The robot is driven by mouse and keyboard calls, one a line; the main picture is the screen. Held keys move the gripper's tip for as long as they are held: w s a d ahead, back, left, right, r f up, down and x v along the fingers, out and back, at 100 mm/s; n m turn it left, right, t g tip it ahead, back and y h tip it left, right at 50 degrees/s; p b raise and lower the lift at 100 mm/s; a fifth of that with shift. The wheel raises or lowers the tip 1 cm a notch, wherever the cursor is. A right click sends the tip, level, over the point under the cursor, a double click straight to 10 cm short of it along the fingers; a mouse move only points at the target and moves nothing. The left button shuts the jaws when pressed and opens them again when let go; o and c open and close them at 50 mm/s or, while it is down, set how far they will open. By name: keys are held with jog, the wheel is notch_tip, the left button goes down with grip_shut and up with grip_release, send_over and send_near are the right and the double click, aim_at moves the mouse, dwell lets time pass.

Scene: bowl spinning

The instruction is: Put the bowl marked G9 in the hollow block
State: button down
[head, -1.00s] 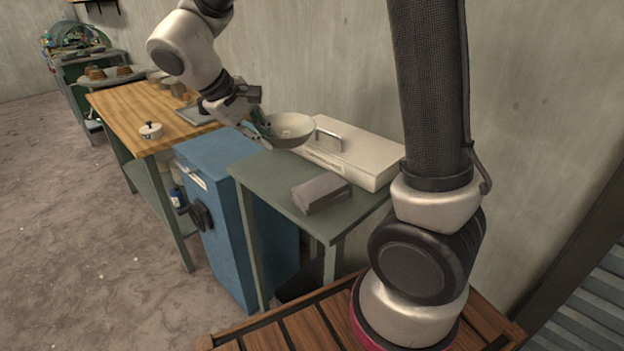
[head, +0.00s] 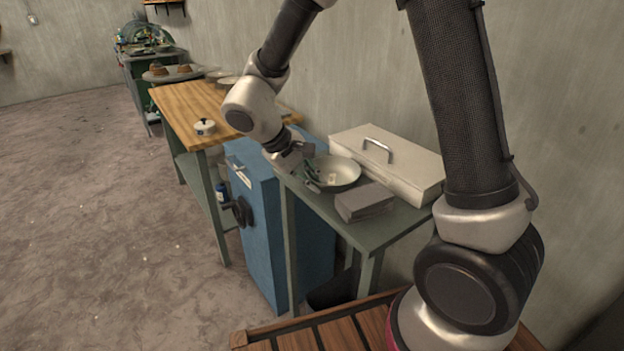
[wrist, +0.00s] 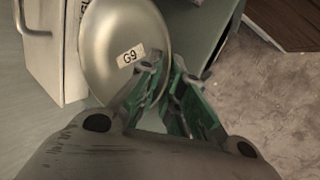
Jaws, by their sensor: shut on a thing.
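The bowl (head: 340,168) is pale and wide, and its label reads G9 in the wrist view (wrist: 115,35). My gripper (head: 313,180) is shut on the bowl's rim at its near left side. Its green fingers (wrist: 165,75) meet the rim beside the label in the wrist view. The bowl is over the green table, between a grey block and a white case; I cannot tell whether it touches the table. The grey block (head: 366,203) lies on the table just right of the bowl. Any hollow in it cannot be made out.
The white case (head: 405,168) with a metal handle fills the back of the green table (head: 372,235). A blue cabinet (head: 262,230) stands to its left. Beyond is a wooden-topped bench (head: 190,110) with a lidded white pot (head: 204,127). The wall runs close behind.

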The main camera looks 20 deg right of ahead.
jog(key=shift+f, duration=0.15)
jog(key=c, duration=1.9)
grip_release()
jog(key=shift+o, duration=0.2)
